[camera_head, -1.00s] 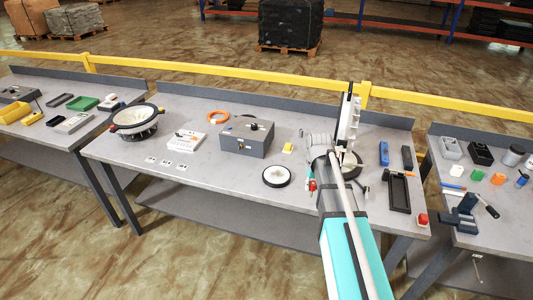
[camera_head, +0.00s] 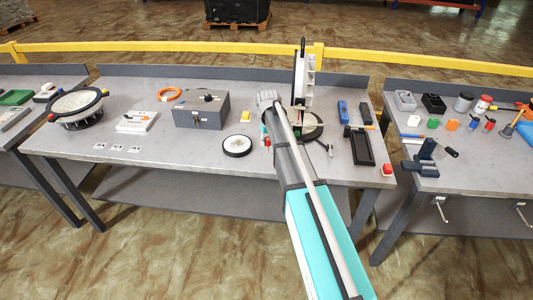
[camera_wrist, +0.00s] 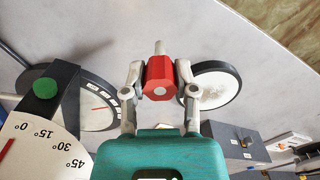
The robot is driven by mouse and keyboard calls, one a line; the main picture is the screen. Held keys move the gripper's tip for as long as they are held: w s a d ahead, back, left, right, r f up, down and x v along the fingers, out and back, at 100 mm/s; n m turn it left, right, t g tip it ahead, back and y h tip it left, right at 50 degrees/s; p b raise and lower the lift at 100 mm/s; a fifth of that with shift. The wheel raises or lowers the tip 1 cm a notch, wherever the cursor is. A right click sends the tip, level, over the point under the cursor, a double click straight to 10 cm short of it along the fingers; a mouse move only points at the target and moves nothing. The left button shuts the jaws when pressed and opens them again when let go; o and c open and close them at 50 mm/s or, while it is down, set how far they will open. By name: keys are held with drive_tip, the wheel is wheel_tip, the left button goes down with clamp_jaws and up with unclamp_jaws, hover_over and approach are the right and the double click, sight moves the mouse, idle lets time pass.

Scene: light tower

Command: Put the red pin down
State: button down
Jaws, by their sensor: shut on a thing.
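In the wrist view, the red pin (camera_wrist: 159,77) has a hexagonal red head and a pale grey shaft pointing away. My gripper (camera_wrist: 160,84) is shut on it, one finger on each side of the head. The pin appears above the grey table (camera_wrist: 185,32); how high is unclear. In the head view, my arm mostly hides the gripper; a small bit of red shows just right of the black-rimmed white disc (camera_head: 237,146). That disc also shows in the wrist view (camera_wrist: 214,86), behind the right finger.
A tall white stand (camera_head: 301,85) with an angle scale (camera_wrist: 40,150) and green knob (camera_wrist: 45,88) is close to my gripper. A grey box (camera_head: 201,109), yellow block (camera_head: 245,115) and black tray (camera_head: 361,147) are nearby. The table's front middle is clear.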

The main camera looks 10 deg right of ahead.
drive_tip(key=shift+w+f+b, duration=0.4)
drive_tip(key=shift+w+f, duration=0.2)
drive_tip(key=shift+f, duration=0.1)
drive_tip(key=shift+w+f+b, duration=0.4)
drive_tip(key=shift+f+b, duration=1.55)
drive_tip(key=shift+f, duration=0.05)
drive_tip(key=shift+f, duration=0.15)
drive_tip(key=shift+c, duration=2)
unclamp_jaws()
